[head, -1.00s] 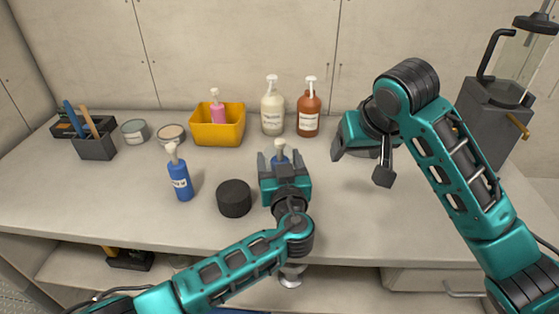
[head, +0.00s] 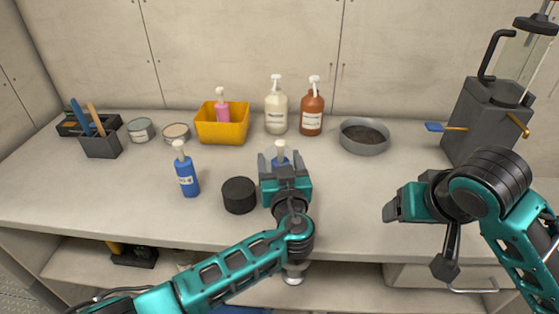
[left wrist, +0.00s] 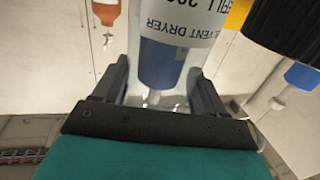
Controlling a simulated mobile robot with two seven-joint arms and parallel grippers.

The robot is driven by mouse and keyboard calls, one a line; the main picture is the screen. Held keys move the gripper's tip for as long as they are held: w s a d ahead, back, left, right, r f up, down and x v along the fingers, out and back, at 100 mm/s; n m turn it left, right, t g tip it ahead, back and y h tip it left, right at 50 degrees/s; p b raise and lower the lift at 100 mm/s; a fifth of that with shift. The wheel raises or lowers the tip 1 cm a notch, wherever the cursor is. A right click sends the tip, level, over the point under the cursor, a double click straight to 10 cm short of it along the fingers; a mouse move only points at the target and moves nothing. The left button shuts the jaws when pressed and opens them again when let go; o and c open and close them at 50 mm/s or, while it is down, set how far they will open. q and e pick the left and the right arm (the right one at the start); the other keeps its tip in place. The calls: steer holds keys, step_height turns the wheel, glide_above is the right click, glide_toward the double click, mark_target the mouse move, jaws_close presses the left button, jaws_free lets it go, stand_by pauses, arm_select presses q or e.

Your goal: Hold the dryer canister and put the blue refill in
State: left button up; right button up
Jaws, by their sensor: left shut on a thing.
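My left gripper (head: 282,176) is upright on the near part of the counter and shut on the clear dryer canister (left wrist: 211,62). In the left wrist view, the gripper's fingers (left wrist: 163,95) stand on either side of the canister. The blue refill (left wrist: 160,62), with a white label reading "VENT DRYER", shows through the clear wall, inside the canister. My right gripper (head: 393,209) is off to the right, apart from the canister. Its fingers are seen side-on, so their opening is unclear.
A black round cylinder (head: 239,195) and a blue pump bottle (head: 187,174) stand left of the canister. Behind are a yellow bin (head: 222,131), white (head: 276,113) and brown (head: 311,114) bottles and a grey dish (head: 364,136). A grey block (head: 488,115) stands at right.

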stand_by(0.4)
arm_select(q)
steer(key=o, duration=1.3)
steer(key=shift+c, duration=0.2)
